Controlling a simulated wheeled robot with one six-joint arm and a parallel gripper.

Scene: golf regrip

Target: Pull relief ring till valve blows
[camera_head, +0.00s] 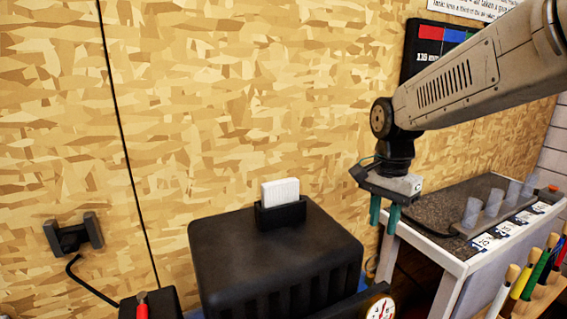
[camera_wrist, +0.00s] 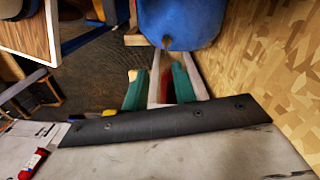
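My gripper (camera_head: 384,214) hangs pointing down to the right of the black compressor housing (camera_head: 275,250), its two green fingers apart. In the wrist view the green fingers (camera_wrist: 158,88) are also apart, with a pale bar and something red seen between them; I cannot tell whether these are near or far. A white-faced gauge (camera_head: 380,308) shows at the bottom edge, below my gripper. A blue rounded tank (camera_wrist: 188,25) shows in the wrist view, beyond the fingers. I cannot make out the relief ring or the valve in either view.
A white-framed bench (camera_head: 455,262) with a dark top and grey cylinders stands at right. Coloured clubs or grips (camera_head: 535,272) stand at lower right. A black box with a red knob (camera_head: 142,308) is at the bottom. The chipboard wall (camera_head: 230,90) lies behind.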

